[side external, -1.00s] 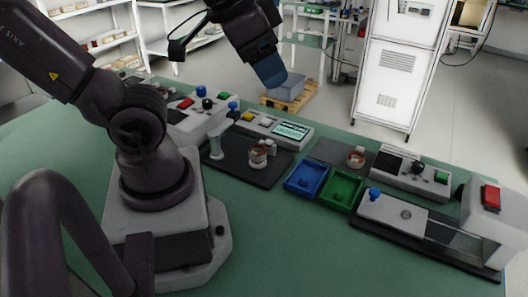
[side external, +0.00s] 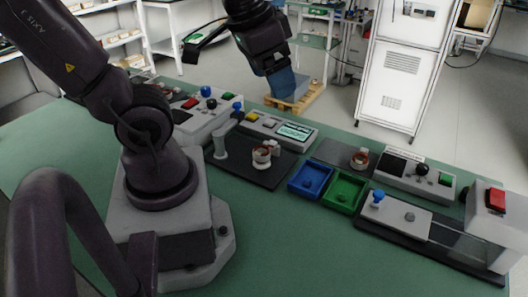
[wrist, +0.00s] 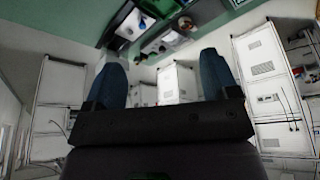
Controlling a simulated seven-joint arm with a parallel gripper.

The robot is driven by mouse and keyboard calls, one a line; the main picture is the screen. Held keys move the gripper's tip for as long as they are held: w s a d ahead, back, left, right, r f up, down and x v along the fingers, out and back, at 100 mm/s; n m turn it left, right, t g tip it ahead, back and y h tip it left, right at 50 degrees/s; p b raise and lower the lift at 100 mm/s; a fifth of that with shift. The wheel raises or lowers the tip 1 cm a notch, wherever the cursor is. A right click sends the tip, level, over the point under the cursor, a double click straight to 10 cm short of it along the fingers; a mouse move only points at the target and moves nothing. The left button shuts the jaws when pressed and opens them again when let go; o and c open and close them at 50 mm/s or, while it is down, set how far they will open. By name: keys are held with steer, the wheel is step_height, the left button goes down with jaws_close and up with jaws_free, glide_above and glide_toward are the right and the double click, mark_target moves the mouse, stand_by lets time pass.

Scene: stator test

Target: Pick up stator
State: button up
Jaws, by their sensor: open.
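Two small stators with copper-coloured rings and pale bodies are on the green table in the side view. One stator (side external: 261,156) stands on a black plate left of the blue tray. The other stator (side external: 360,159) sits on a dark grey pad behind the green tray. My gripper (side external: 286,84) is high above and beyond the table's back edge, apart from both stators. Its blue fingers point down. In the wrist view my gripper (wrist: 162,60) has its two fingers wide apart with nothing between them.
A grey post (side external: 219,146) rises beside the left stator. Control boxes with buttons (side external: 416,172) line the back. The front of the green table (side external: 320,255) is clear.

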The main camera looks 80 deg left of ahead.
steer(key=w+a+f+n+g, duration=0.1)
steer(key=a+f+n+g, duration=0.25)
steer(key=a+f, duration=0.4)
steer(key=n, duration=0.5)
glide_above(262, 151)
steer(key=d, duration=0.2)
step_height(262, 151, down, 10)
steer(key=r, duration=0.1)
steer(key=shift+n+g+h, duration=0.25)
steer(key=shift+g+h, duration=0.05)
steer(key=shift+g, duration=0.05)
steer(key=f, duration=0.7)
steer(key=shift+s+a, duration=0.1)
steer(key=shift+s, duration=0.3)
steer(key=shift+w+a+f, duration=0.1)
steer(key=shift+f, duration=1.5)
steer(key=shift+w+a+f, duration=0.1)
steer(key=shift+f, duration=1.45)
steer(key=shift+c, duration=0.4)
steer(key=c, duration=1.1)
steer(key=shift+o, duration=0.2)
steer(key=shift+r, duration=0.1)
